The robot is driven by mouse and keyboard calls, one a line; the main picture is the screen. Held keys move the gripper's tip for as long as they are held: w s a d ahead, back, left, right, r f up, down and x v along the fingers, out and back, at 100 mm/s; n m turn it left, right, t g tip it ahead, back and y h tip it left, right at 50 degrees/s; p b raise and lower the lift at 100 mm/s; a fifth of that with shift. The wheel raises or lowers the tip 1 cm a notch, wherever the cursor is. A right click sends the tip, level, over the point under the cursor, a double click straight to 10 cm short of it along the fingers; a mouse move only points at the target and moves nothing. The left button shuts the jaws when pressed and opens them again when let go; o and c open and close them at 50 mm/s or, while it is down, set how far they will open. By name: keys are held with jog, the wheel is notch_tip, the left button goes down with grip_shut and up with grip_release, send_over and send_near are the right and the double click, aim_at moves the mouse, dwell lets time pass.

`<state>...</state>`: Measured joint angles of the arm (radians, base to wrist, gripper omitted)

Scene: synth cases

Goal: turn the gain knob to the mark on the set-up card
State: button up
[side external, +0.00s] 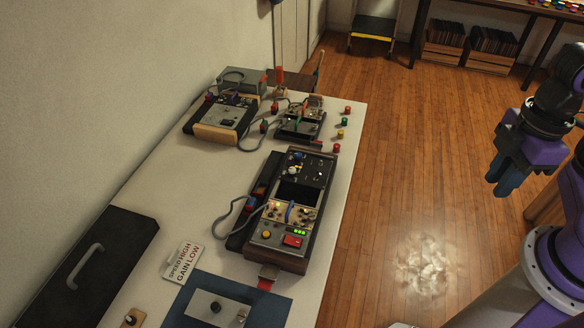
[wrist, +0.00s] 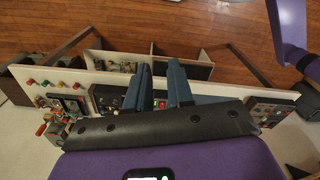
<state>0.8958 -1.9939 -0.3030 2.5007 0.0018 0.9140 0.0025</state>
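The white set-up card (side external: 183,263) lies on the bench in the side view and reads "SPEED HIGH" and "GAIN LOW". Knob labels are too small to read, so I cannot tell which knob is the gain knob. My gripper (side external: 507,182), with blue fingers, is in the air right of the bench, well away from the card and knobs. In the wrist view my gripper (wrist: 160,65) has its fingers apart with nothing held between them.
A wood-sided console (side external: 280,258) with knobs and lit green indicators stands mid-bench. More devices (side external: 222,118) with cables stand at the back. A black case (side external: 95,265) with a handle lies at the left. Several small coloured knobs (side external: 340,134) line the right edge.

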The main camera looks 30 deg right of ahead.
jog(key=o, duration=0.4)
jog(key=w+a+m, duration=0.1)
jog(key=w+a, duration=0.1)
jog(key=w, duration=0.1)
jog(key=w+a+m, duration=0.2)
jog(key=w+a, duration=0.1)
jog(key=w+a+r+m, duration=0.1)
jog(key=w+a+m, duration=0.1)
jog(key=w, duration=0.1)
jog(key=shift+w+a, duration=0.15)
jog(key=shift+a, duration=0.05)
jog(key=shift+c, duration=0.2)
jog(key=m, duration=1.7)
send_over(292, 169)
notch_tip(292, 169, down, 9)
notch_tip(292, 169, down, 17)
jog(key=shift+r, duration=0.1)
grip_shut()
